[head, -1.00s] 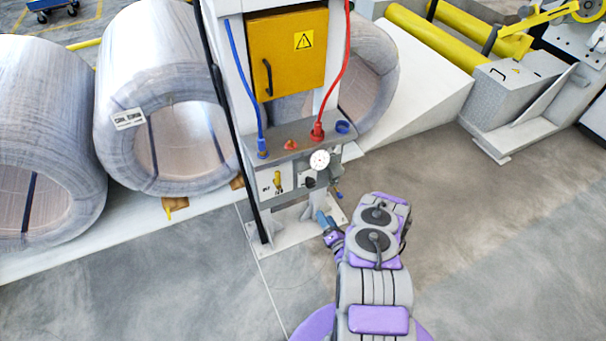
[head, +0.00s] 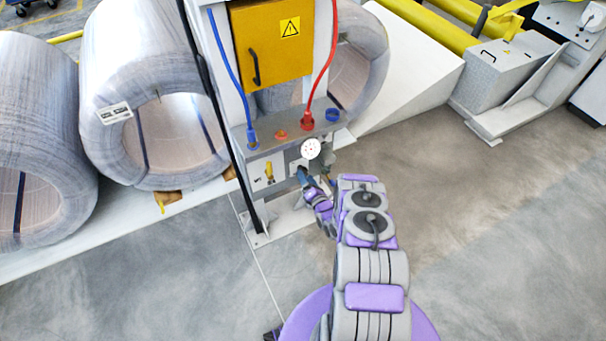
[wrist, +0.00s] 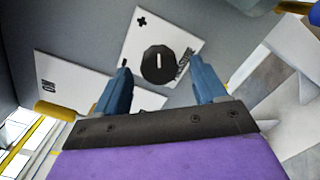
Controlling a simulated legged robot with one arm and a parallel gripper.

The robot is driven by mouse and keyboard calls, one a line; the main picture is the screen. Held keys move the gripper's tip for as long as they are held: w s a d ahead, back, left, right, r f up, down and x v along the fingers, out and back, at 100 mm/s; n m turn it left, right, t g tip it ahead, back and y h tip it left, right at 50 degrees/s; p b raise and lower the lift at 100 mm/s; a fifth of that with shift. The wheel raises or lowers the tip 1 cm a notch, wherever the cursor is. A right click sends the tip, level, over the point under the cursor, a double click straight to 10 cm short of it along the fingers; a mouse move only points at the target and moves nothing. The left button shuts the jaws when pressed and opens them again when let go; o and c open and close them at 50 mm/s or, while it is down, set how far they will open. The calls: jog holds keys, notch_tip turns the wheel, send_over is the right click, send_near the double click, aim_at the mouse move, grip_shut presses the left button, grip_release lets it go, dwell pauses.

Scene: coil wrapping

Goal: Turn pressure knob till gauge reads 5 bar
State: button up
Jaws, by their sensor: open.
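The pressure knob (wrist: 158,64) is black with a white mark and sits on a white plate with a plus sign, in the wrist view. My gripper (wrist: 162,78) is open, with one blue finger to each side of the knob and gaps between the fingers and the knob. In the head view my gripper (head: 303,174) is in front of the panel just below the gauge and hides the knob. The round white pressure gauge (head: 311,149) is above it; its reading is too small to tell.
A yellow valve lever (head: 269,171) is left of the gauge. Blue (head: 252,138) and red (head: 307,122) hose fittings stand on the ledge above. A black pole (head: 222,120) runs along the left. Large wrapped coils (head: 105,75) lie left.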

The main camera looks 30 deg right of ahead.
jog(key=shift+w+d+f, duration=0.1)
jog(key=shift+w+d, duration=0.1)
jog(key=shift+w, duration=0.4)
jog(key=shift+w+d, duration=0.2)
jog(key=shift+w, duration=0.35)
jog(key=shift+w+b, duration=0.25)
jog(key=shift+b, duration=0.05)
jog(key=shift+w+a, duration=0.2)
jog(key=shift+a, duration=0.35)
jog(key=shift+d, duration=0.4)
jog(key=c, duration=0.6)
jog(key=shift+a, duration=0.25)
jog(key=c, duration=0.4)
jog(key=shift+c, duration=0.2)
